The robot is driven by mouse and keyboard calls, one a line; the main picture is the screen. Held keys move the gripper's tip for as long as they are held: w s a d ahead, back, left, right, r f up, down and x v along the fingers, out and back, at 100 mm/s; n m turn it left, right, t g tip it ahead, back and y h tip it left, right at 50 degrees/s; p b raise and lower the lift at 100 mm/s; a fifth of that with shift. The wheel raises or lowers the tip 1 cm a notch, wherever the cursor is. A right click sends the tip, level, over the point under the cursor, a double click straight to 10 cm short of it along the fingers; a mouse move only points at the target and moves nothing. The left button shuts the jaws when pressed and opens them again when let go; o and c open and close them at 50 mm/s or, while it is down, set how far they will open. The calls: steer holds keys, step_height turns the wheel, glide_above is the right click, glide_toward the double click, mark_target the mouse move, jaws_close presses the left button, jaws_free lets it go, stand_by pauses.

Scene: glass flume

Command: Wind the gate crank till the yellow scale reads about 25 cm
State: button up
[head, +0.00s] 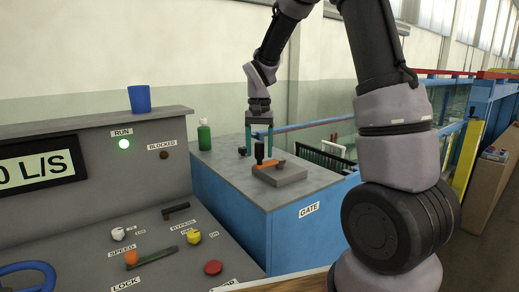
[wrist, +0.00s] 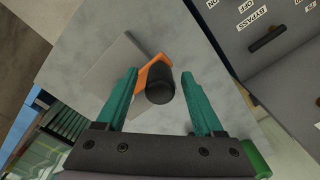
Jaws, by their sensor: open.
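The gate crank is an orange arm (head: 272,163) with a black upright knob (head: 259,152), on a grey block (head: 285,176) on top of the blue cabinet labelled GATE (head: 309,210). My gripper (head: 258,150) points down over the knob with its teal fingers apart.
A green bottle (head: 204,136) stands left of the crank on the cabinet top. A brown box (head: 490,185) stands at far right.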

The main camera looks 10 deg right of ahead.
step_height(320, 180, up, 11)
steer(key=shift+f, duration=0.15)
stand_by(0.4)
steer(key=shift+s+d+r, duration=0.1)
steer(key=shift+s+r, duration=0.05)
steer(key=shift+r, duration=0.1)
steer(key=s+d+r+t+y, duration=0.1)
steer(key=s+d+r+t, duration=0.2)
steer(key=s, duration=0.7)
steer(key=s+d+r+t+y, duration=0.1)
steer(key=s+d+r+t, duration=0.2)
steer(key=s, duration=0.8)
steer(key=shift+d+r+n+t, duration=0.15)
steer(key=shift+r+n+t, duration=0.15)
steer(key=shift+t, duration=0.3)
stand_by(2.9)
